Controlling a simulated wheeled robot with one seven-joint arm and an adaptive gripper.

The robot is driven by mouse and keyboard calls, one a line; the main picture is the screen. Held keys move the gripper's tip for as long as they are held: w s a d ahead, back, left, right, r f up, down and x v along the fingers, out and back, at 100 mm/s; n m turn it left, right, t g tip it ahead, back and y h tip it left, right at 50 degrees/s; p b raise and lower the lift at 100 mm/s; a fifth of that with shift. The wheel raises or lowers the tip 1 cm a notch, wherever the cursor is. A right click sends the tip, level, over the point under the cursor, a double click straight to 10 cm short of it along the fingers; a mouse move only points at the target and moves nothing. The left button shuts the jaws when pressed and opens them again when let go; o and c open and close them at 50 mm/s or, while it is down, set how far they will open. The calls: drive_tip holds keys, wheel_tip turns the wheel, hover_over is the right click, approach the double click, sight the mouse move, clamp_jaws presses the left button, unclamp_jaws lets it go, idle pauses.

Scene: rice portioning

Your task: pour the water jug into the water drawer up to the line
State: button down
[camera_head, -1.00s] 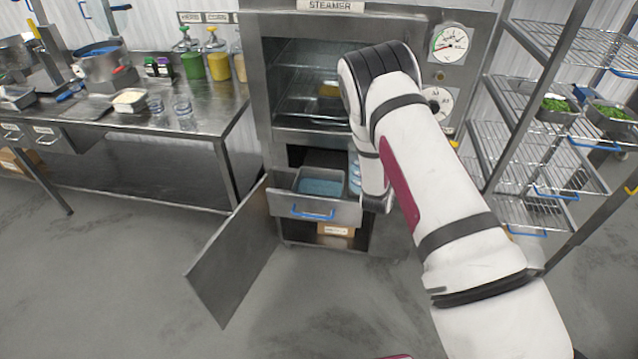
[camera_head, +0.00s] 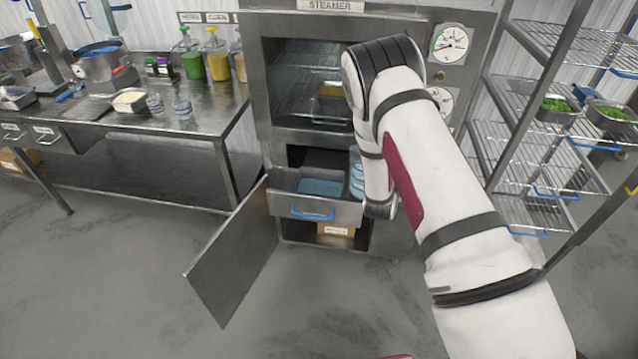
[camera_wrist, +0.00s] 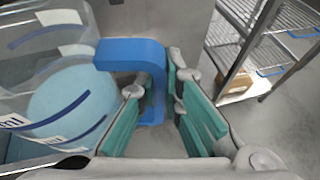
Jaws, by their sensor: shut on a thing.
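The clear water jug (camera_wrist: 58,85) with blue marks and a blue handle (camera_wrist: 130,52) fills the left of the wrist view. It holds pale blue water and looks tilted. My gripper (camera_wrist: 160,88) has its teal-padded fingers shut around the handle. In the head view the jug (camera_head: 356,176) shows only partly beside my arm, at the right side of the open water drawer (camera_head: 318,209). Pale blue water (camera_head: 322,187) lies in the drawer. My arm hides the gripper there. The fill line and any falling stream cannot be made out.
The steamer (camera_head: 258,90) stands above and behind the drawer. Its lower door (camera_head: 230,255) hangs open to the left. A wire rack (camera_head: 525,150) with trays of greens stands on the right. A steel table (camera_head: 205,115) with containers stands on the left. The floor in front is clear.

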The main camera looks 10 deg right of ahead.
drive_tip(key=s+r, duration=0.2)
drive_tip(key=s, duration=0.7)
drive_tip(key=shift+s+a+r, duration=0.3)
drive_tip(key=shift+s+a, duration=0.05)
drive_tip(key=shift+a, duration=0.05)
idle(0.4)
